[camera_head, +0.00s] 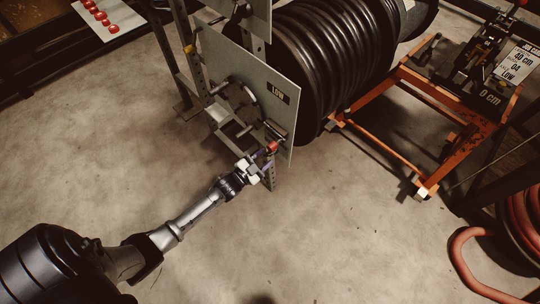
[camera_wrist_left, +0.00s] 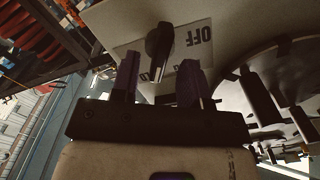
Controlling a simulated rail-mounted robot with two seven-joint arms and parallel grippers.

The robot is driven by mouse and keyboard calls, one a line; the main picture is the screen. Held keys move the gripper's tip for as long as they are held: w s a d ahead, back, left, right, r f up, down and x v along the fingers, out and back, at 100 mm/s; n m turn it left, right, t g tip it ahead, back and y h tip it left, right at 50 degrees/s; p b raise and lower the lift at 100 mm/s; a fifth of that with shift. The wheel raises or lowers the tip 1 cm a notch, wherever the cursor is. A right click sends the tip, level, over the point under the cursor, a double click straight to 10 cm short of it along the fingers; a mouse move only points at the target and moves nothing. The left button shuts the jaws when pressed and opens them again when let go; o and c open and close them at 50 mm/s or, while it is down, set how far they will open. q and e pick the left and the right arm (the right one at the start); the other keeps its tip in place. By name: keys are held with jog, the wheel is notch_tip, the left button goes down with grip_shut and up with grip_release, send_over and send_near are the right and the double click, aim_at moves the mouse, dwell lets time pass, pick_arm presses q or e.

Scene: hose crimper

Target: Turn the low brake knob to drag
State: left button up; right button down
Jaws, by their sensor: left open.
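The black brake knob (camera_wrist_left: 158,42) sits on a pale label plate (camera_wrist_left: 188,40) in the left wrist view. The plate shows an upside-down OFF to the right of the knob; its other markings are partly hidden by my fingers. My left gripper (camera_wrist_left: 158,82) is open, its two dark fingers pointing at the panel, with the knob just beyond and between the fingertips. No contact shows. My right gripper is out of view.
A round black hub (camera_head: 238,100) stands out from the panel; its disc (camera_wrist_left: 280,90) is right of my fingers in the wrist view. A large black hose reel (camera_head: 330,60) is behind the panel. An orange frame (camera_head: 440,125) stands right. The floor at lower middle is clear.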

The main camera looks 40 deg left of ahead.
aim_at(268, 155)
pick_arm(q)
jog(key=shift+w+d+b, duration=0.15)
jog(key=shift+w+b, duration=0.4)
jog(key=shift+w, duration=1.1)
jog(key=shift+c, duration=0.3)
jog(key=c, duration=0.5)
jog(key=shift+c, duration=0.2)
